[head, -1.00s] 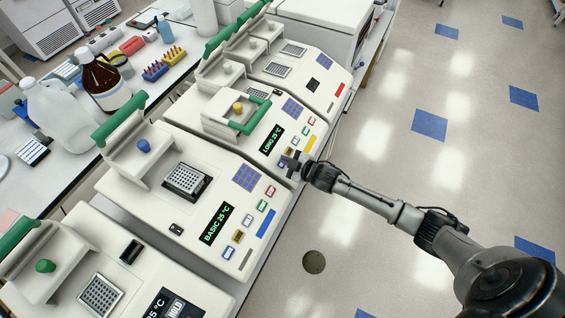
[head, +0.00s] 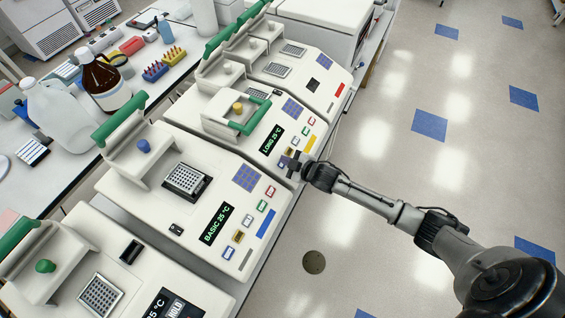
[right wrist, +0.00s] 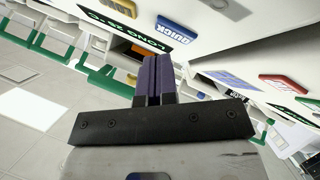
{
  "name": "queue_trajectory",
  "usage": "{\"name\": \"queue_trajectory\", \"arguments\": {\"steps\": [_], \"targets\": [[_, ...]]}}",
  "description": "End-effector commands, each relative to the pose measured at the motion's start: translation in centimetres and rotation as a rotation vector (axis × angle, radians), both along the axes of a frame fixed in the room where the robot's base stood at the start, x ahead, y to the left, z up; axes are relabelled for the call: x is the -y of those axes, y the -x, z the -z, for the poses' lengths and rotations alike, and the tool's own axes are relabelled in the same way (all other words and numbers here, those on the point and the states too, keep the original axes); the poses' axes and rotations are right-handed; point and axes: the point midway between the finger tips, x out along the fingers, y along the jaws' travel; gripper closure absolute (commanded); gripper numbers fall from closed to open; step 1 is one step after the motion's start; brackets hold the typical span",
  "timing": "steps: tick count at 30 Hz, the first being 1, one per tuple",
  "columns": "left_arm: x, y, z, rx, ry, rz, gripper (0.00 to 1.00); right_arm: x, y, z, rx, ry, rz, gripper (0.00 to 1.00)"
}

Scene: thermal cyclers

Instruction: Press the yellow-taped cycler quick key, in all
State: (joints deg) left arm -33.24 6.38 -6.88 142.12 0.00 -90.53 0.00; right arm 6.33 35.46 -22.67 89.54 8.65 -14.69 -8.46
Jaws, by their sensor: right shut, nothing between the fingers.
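The yellow-taped cycler shows a yellow strip (head: 310,143) on its front and a dark display (head: 271,139) reading LONG 25 °C. Its coloured keys run in a row along the sloped front. My right gripper (head: 291,161) is shut and empty, at the lower end of that row, covering part of it. Contact cannot be told. My left gripper is out of view.
A cycler with a blue strip (head: 265,223) and a BASIC 25 °C display stands nearer. A cycler with a red strip (head: 339,90) stands behind. A brown bottle (head: 108,86) and a clear jug (head: 55,112) are on the left bench. The floor at right is open.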

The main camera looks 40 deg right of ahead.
Motion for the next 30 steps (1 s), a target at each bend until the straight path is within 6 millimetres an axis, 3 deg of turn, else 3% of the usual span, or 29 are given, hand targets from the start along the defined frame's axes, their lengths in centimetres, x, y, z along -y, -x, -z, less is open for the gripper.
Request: {"name": "queue_trajectory", "arguments": {"steps": [30], "targets": [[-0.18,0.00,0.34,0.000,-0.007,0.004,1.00,-0.16,-0.35,0.77,0.001,0.000,-0.001,1.00]]}}
